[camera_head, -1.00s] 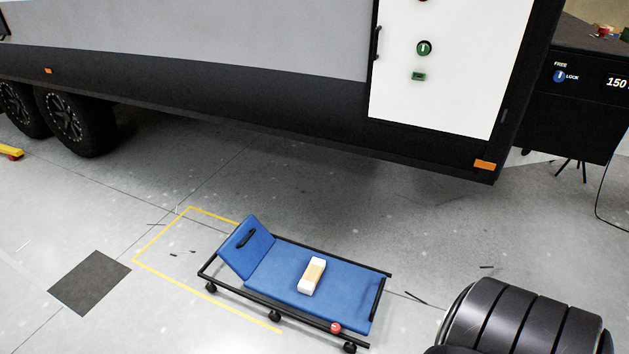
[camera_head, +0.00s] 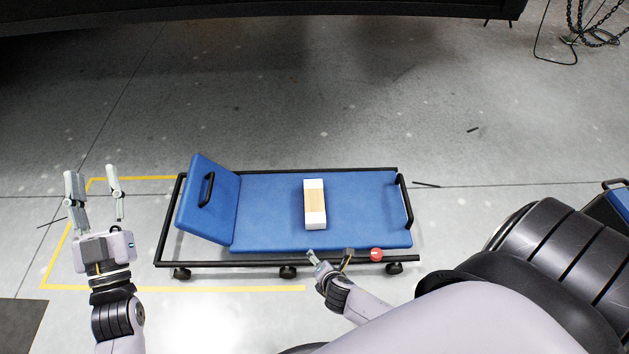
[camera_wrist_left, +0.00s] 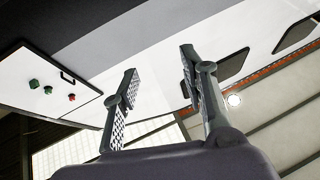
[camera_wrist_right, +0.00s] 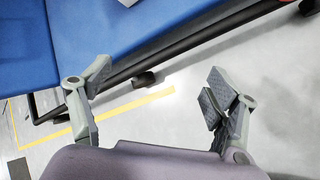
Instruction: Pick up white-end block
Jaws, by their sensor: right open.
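The white-end block (camera_head: 315,205), tan in the middle with white ends, lies on the blue pad of the creeper (camera_head: 270,225). My left gripper (camera_head: 92,172) is open and empty, left of the creeper and well away from the block; its fingers also show spread in the left wrist view (camera_wrist_left: 158,70). My right gripper (camera_head: 329,258) is by the creeper's near rail, below the block in the head view and apart from it. In the right wrist view (camera_wrist_right: 155,80) its fingers are spread with nothing between them; an edge of the block may show at the top.
The creeper has a raised headrest (camera_head: 209,200), a black frame, casters and a red round knob (camera_head: 376,254) on its near rail. Yellow floor tape (camera_head: 170,289) runs around its left part. The dark vehicle underside (camera_head: 250,14) spans the top. Open floor lies behind the creeper.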

